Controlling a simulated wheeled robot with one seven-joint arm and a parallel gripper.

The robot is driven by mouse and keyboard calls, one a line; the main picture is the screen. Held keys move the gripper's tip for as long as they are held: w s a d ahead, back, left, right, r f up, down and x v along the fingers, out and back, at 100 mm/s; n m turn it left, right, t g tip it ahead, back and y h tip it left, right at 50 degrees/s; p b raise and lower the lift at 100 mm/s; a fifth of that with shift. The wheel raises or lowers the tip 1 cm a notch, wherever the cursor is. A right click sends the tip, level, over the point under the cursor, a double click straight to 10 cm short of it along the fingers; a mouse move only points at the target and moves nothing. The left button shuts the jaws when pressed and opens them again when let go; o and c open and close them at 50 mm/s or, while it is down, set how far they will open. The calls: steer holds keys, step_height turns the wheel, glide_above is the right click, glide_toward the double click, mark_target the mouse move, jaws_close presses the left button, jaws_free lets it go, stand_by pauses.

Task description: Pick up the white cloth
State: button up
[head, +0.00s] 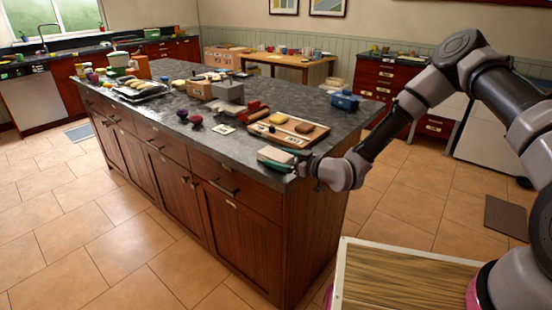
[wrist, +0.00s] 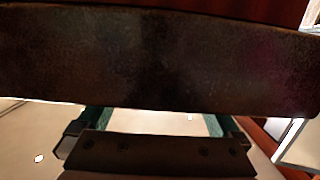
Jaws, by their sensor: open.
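My gripper (head: 288,162) is at the near right corner of the dark stone island top, with its fingers pointing left across it. In the wrist view, the two green-lined fingers (wrist: 155,121) stand apart with a pale area between them. I cannot tell whether that pale area is cloth or another surface. In the head view, a small pale patch with green edges shows at the gripper's tips. I cannot tell cloth from fingers there, so I cannot pick out the white cloth for sure. A dark band crosses the upper wrist view.
The island (head: 237,196) has drawers and doors below its top. Near my gripper are a wooden tray (head: 262,135) with food pieces, a small white square (head: 224,129) and a blue pot (head: 344,101). Tiled floor (head: 120,245) is open at the front left.

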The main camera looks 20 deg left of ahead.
steer(key=shift+x, duration=0.95)
steer(key=shift+c, duration=0.3)
steer(key=c, duration=0.9)
